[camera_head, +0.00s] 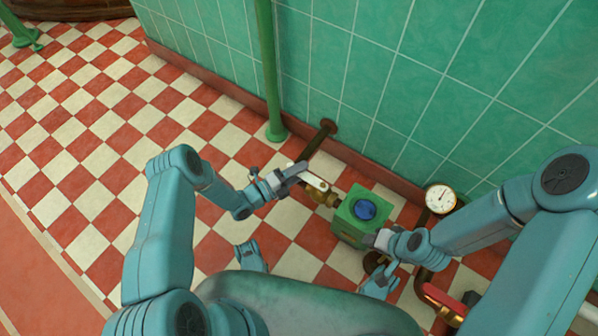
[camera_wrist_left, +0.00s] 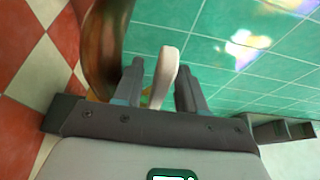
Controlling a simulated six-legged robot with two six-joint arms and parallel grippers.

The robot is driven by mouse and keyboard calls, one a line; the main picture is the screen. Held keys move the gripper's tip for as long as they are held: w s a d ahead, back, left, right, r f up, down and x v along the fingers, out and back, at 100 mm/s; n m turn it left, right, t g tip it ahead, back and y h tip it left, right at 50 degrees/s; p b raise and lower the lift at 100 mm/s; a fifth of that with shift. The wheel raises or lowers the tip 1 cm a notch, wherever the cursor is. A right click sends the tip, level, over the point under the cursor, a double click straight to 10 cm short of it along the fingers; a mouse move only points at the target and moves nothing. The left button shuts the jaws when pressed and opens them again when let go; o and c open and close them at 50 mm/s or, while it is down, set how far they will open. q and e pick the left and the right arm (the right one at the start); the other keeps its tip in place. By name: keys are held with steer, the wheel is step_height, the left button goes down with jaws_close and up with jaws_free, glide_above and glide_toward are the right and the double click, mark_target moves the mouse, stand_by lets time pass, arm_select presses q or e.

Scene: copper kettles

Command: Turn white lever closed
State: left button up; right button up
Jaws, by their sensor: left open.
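The white lever (camera_head: 316,182) sits on a brass valve (camera_head: 330,198) in the pipe left of the green box. My left gripper (camera_head: 294,172) is at the lever's left end in the head view. In the left wrist view the white lever (camera_wrist_left: 164,76) stands between the two open fingers of my left gripper (camera_wrist_left: 158,78), with a gap visible on the right finger's side. The lever's lower part is hidden behind the gripper. My right gripper (camera_head: 378,240) is beside the green box's right side; its fingers are too small to tell apart.
The green box (camera_head: 350,226) has a blue round knob (camera_head: 365,209) on top. A pressure gauge (camera_head: 440,198) and a red handle (camera_head: 446,299) are to the right. A brown pipe (camera_head: 320,140) runs to the tiled wall (camera_head: 400,90). A green post (camera_head: 268,70) stands behind. The checkered floor at left is clear.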

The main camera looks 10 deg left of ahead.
arm_select(q)
jaws_close()
steer(key=shift+s, duration=0.1)
